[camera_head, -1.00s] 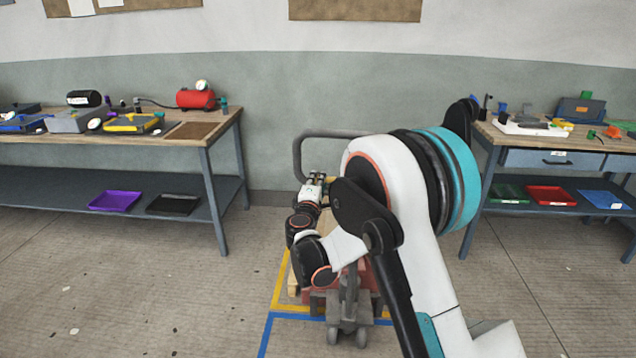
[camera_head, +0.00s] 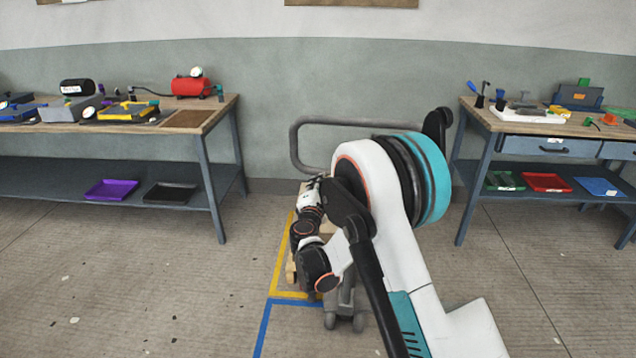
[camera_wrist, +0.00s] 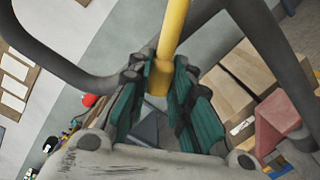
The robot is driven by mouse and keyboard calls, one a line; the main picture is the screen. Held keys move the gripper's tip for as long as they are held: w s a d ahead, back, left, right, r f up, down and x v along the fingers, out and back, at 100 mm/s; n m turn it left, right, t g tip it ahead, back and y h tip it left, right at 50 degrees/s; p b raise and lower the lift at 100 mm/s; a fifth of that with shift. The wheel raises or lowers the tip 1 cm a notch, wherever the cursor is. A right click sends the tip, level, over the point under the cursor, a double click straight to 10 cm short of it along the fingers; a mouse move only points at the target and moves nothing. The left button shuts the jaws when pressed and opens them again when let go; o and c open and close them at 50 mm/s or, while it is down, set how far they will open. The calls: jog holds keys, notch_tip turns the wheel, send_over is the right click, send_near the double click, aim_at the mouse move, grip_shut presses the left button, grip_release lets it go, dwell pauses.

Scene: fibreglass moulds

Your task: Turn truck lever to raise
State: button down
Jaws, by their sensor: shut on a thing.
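The yellow truck lever (camera_wrist: 174,28) rises between the teal finger pads of my gripper (camera_wrist: 158,82) in the wrist view; the fingers are shut on its lower end. In the head view my gripper (camera_head: 316,184) is small beside the lower part of the truck's grey loop handle (camera_head: 293,150), and the lever cannot be made out there. In the wrist view the handle's grey bars (camera_wrist: 262,32) pass on both sides of the lever. My arm hides much of the truck; its front wheels (camera_head: 343,322) show below.
Workbenches stand at left (camera_head: 213,128) and right (camera_head: 478,123). Yellow and blue floor tape (camera_head: 264,318) lies around the truck. The floor at left is clear.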

jog(key=shift+f, duration=0.1)
dwell(0.3)
jog(key=c, duration=1.4)
grip_release()
jog(key=shift+c, duration=0.2)
jog(key=shift+s, duration=0.1)
jog(key=s+a, duration=0.2)
jog(key=s, duration=0.9)
jog(key=shift+s, duration=0.3)
